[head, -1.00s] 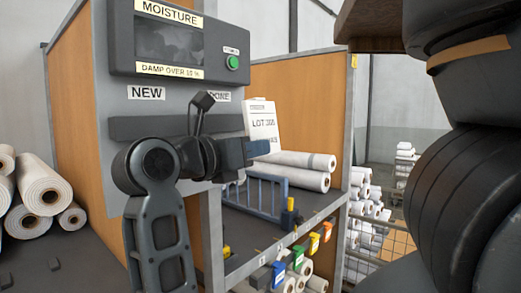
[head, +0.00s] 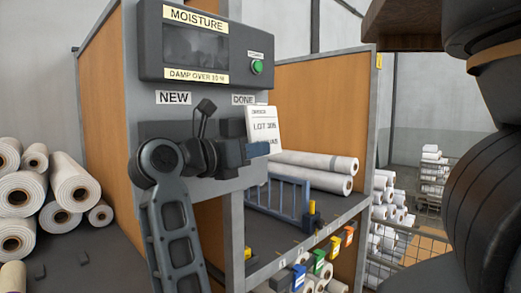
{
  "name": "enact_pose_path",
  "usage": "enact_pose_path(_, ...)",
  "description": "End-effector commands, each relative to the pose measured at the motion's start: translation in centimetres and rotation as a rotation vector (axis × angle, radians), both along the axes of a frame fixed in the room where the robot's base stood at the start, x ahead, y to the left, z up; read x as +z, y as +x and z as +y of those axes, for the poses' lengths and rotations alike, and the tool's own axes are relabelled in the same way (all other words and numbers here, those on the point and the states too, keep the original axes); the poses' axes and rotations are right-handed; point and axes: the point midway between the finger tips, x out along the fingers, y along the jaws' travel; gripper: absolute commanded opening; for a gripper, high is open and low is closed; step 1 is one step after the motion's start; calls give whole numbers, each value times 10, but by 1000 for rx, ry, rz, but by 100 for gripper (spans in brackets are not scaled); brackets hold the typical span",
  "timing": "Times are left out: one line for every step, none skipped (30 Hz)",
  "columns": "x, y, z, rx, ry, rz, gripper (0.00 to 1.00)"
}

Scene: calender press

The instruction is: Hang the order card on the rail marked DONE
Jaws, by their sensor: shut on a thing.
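The white order card (head: 264,125), printed with a LOT number, is upright at the end of my gripper (head: 258,149). My gripper is shut on the card near its lower left part; the fingertips hide some of the print. The card is in front of and to the right of the DONE label (head: 243,99) on the grey panel. The dark rail (head: 231,127) below DONE shows only in part behind my wrist. I cannot tell whether the card touches it. The NEW label (head: 173,97) is to the left, with another dark rail stretch below it.
A MOISTURE meter (head: 195,45) with a green button juts out above the labels. White rolls (head: 315,170) and a blue rack (head: 285,199) sit on the shelf right of the panel. More rolls (head: 50,195) are piled at left.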

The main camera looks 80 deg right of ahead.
Motion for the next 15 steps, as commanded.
enact_pose_path(1, 3, -2, 0, 0, 1, 0)
enact_pose_path(1, 5, -3, 0, -1, 1, 0)
enact_pose_path(1, 7, -4, 0, -1, 1, 0)
enact_pose_path(1, 8, -5, -1, -1, 1, 0)
enact_pose_path(1, 10, -6, -1, 0, 1, 0)
enact_pose_path(-3, 11, -7, -1, 0, 1, 0)
enact_pose_path(-7, 11, -7, 0, 0, 1, 0)
enact_pose_path(-9, 11, -7, 0, 0, 1, 0)
enact_pose_path(-11, 11, -6, 1, 0, 1, 0)
enact_pose_path(-12, 11, -6, 1, 0, 1, 0)
enact_pose_path(-13, 11, -6, 1, 0, 1, 0)
enact_pose_path(-14, 11, -6, 1, 0, 1, 0)
enact_pose_path(-15, 11, -6, 0, 0, 1, 0)
enact_pose_path(-16, 10, -6, 0, 1, 1, 0)
enact_pose_path(-17, 10, -6, 0, 0, 0, 0)
